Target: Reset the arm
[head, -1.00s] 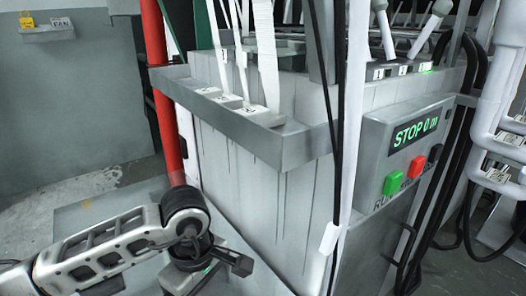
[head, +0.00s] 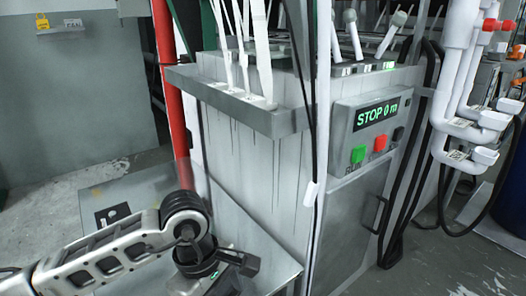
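My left arm comes in from the lower left in the head view. Its gripper (head: 240,262) is at the bottom centre, in front of the grey machine and over a low metal surface. The gripper is seen from the side and dark, and I cannot tell whether its fingers are apart. No held object shows. My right arm and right gripper are not in view.
The grey machine (head: 262,165) stands close to my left gripper, with a ledge (head: 235,112) above it. A control box (head: 375,125) reads STOP. White strips (head: 243,45) hang over the ledge. A red post (head: 166,60) stands behind. White pipes (head: 455,80) are at right.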

